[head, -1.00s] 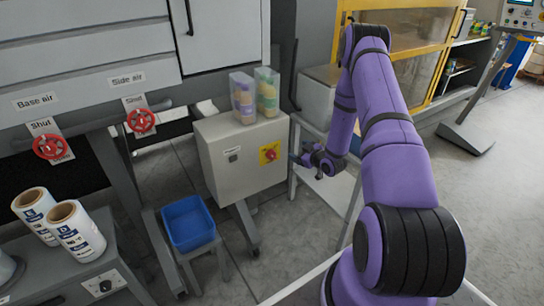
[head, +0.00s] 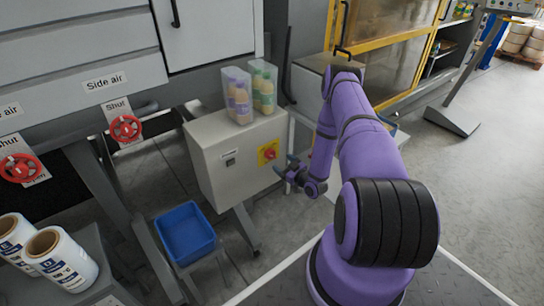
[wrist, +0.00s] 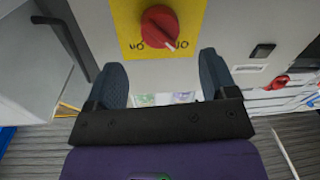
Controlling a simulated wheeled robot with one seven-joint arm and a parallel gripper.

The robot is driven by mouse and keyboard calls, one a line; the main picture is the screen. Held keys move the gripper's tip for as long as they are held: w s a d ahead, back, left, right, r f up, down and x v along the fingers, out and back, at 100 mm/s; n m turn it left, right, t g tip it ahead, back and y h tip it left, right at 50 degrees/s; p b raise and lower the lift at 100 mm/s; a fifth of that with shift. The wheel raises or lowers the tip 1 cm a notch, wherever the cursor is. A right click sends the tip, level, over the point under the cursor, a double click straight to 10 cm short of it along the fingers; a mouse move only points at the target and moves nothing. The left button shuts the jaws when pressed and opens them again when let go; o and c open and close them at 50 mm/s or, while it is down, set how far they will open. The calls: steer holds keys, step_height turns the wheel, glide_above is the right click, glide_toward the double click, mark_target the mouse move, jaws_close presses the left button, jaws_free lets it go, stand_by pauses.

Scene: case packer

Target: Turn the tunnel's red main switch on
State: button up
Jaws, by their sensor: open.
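The red main switch (head: 269,154) is a rotary knob on a yellow plate, on the front of a grey cabinet (head: 222,163). In the wrist view the red knob (wrist: 160,27) is at top centre, with a white pointer mark angled toward the lower right label. The labels appear upside down and are hard to read. My gripper (head: 285,168) is just right of the switch in the head view. In the wrist view its two dark fingers (wrist: 162,80) are apart, with nothing between them. The knob lies beyond the fingertips, apart from them.
Two clear containers of bottles (head: 238,98) stand on the cabinet. A blue bin (head: 186,233) is in front on a low stand. Red valve wheels (head: 125,128) are at left, and film rolls (head: 60,256) stand at lower left. Open floor lies at right.

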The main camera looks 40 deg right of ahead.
mark_target(274, 156)
steer(key=w, duration=0.7)
steer(key=shift+a, duration=0.25)
steer(key=shift+c, duration=0.2)
steer(key=shift+s, duration=0.1)
steer(key=c, duration=0.9)
